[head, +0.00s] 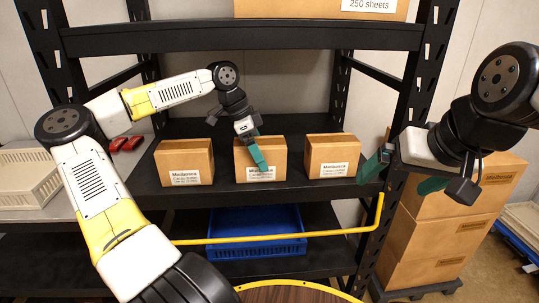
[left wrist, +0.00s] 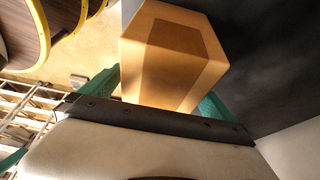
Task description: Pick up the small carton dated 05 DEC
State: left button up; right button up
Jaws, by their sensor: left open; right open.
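Three small brown cartons with white labels stand in a row on the black shelf: a left carton (head: 183,157), a middle carton (head: 276,158) and a right carton (head: 333,152). The print is too small to read a date on any of them. My left gripper (head: 258,158) is open at the middle carton, with one teal finger showing across its front. In the left wrist view a carton (left wrist: 165,60) sits between the two teal fingers; contact cannot be told. My right gripper (head: 402,175) is open and empty, right of the right carton.
A blue crate (head: 255,240) is on the lower shelf behind a yellow rail (head: 280,239). A white basket (head: 25,180) and red items (head: 125,144) are at left. Stacked large boxes (head: 430,245) stand at right. The upper shelf (head: 240,37) hangs above the cartons.

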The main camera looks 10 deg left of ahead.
pick_arm(q)
jog(key=shift+f, duration=0.1)
jog(key=c, duration=1.9)
jog(key=shift+c, duration=1.1)
